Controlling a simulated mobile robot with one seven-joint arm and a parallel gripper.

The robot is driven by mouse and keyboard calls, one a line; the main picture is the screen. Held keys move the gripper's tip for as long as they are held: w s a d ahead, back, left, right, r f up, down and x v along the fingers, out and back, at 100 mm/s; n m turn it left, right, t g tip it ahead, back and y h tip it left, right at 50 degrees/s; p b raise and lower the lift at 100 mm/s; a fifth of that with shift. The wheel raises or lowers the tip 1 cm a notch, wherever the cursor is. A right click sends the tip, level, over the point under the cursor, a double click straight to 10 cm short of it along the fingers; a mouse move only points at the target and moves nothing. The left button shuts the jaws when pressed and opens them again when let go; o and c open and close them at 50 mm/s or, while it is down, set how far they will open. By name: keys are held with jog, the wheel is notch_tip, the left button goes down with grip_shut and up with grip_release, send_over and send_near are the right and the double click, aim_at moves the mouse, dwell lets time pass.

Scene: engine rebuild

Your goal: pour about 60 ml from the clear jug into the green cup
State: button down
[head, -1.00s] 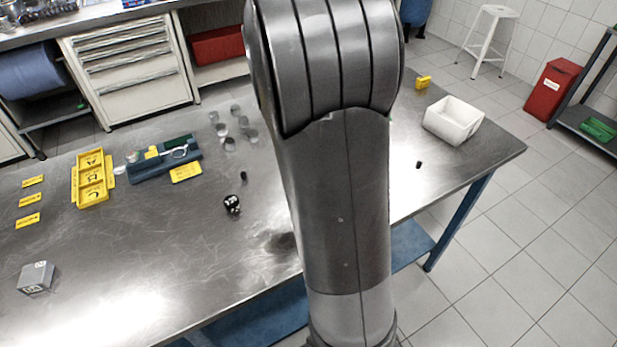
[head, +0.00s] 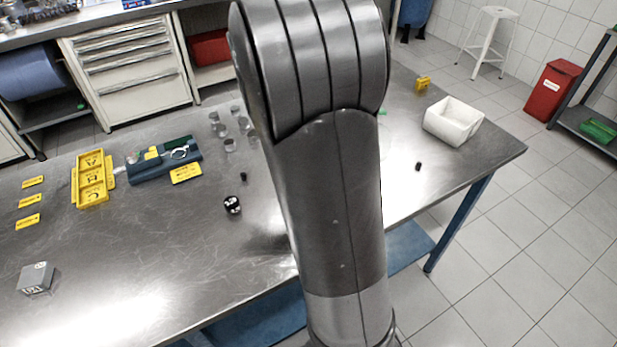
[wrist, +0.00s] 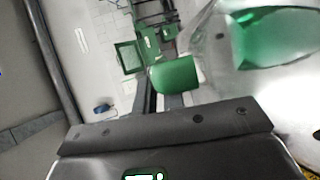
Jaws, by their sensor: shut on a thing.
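My gripper (wrist: 160,98) shows in the wrist view, its narrow fingers closed at a small green block (wrist: 175,74) that looks like a handle. Beside it on the right is a large clear, see-through body, the clear jug (wrist: 212,62); its outline is partly cut off by the frame. A big green shape (wrist: 277,36) shows in or through it; I cannot tell whether this is the green cup or liquid. In the head view my arm hides the gripper and jug. Only a small green bit (head: 382,113) shows beside the arm.
Several small clear beakers (head: 230,145) stand left of my arm on the steel table (head: 130,260). A white bin (head: 452,121) stands at the right.

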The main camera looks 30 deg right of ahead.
jog(key=shift+a+h, duration=0.4)
jog(key=shift+a, duration=0.15)
jog(key=shift+w+a+f+g+h+b, duration=0.1)
jog(key=shift+w+a+g+h+b, duration=0.15)
jog(key=shift+a+b, duration=0.55)
dwell(1.4)
jog(key=shift+s+d, duration=0.1)
jog(key=shift+d, duration=0.1)
jog(key=shift+s+d+r+y, duration=0.15)
jog(key=shift+d+y, duration=0.15)
jog(key=shift+d, duration=0.35)
jog(key=shift+s+d+r+y, duration=0.1)
jog(key=shift+d+y, duration=0.15)
jog(key=shift+d, duration=0.35)
jog(key=d, duration=0.1)
jog(key=d+f+t+y, duration=0.1)
jog(key=d+y, duration=0.1)
jog(key=shift+s+d+f+n, duration=0.25)
jog(key=shift+f+n, duration=0.05)
jog(key=shift+f, duration=0.05)
jog(key=shift+d+r+t+y, duration=0.25)
jog(key=shift+d+r+y, duration=0.1)
jog(key=shift+y, duration=0.15)
